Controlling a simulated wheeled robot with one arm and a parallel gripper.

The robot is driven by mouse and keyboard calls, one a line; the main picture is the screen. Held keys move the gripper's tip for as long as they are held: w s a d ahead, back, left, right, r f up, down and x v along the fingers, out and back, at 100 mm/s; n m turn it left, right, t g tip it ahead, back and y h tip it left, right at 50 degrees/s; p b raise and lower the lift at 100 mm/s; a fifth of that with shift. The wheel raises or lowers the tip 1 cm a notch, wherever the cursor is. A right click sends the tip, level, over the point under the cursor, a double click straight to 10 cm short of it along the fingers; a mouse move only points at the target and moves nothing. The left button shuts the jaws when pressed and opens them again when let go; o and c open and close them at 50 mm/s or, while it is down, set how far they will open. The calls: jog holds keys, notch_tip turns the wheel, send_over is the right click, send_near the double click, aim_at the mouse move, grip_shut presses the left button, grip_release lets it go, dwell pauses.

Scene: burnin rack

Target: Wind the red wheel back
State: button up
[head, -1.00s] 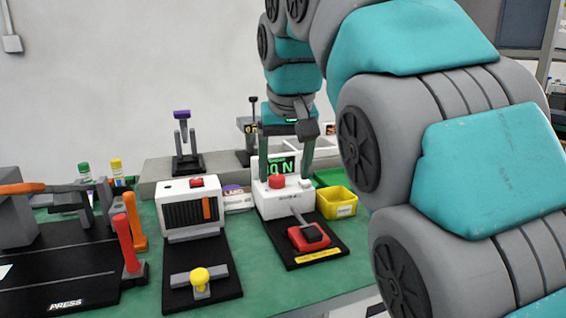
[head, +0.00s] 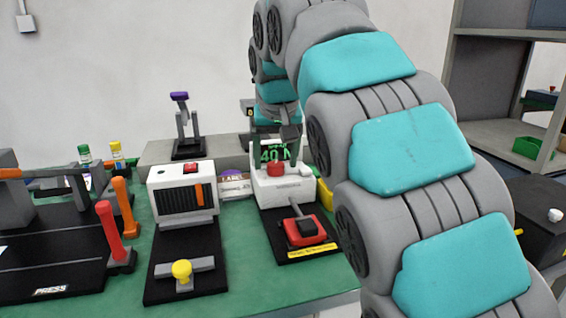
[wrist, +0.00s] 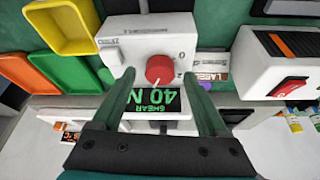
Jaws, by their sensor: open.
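The red wheel (head: 275,169) is a round knob on the front of a white tester box (head: 290,190). In the wrist view the wheel (wrist: 159,70) has a pale pointer mark and sits beside a green display (wrist: 155,101) reading "SHEAR 40 N". My gripper (wrist: 148,77) is open, with one green finger to each side of the wheel and visible gaps between. In the head view my gripper (head: 275,150) is over the tester, partly hidden by my arm. Whether the fingertips reach down to the wheel's depth I cannot tell.
A red block with a black top (head: 305,229) lies on the black plate before the tester. A white box with a red switch (head: 182,194) stands left. Yellow (wrist: 90,25) and green (wrist: 68,72) bins lie close beside the tester. A label box (head: 236,185) sits between both boxes.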

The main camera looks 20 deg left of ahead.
jog(key=shift+w+f, duration=0.1)
jog(key=shift+f, duration=0.15)
grip_shut()
dwell(0.5)
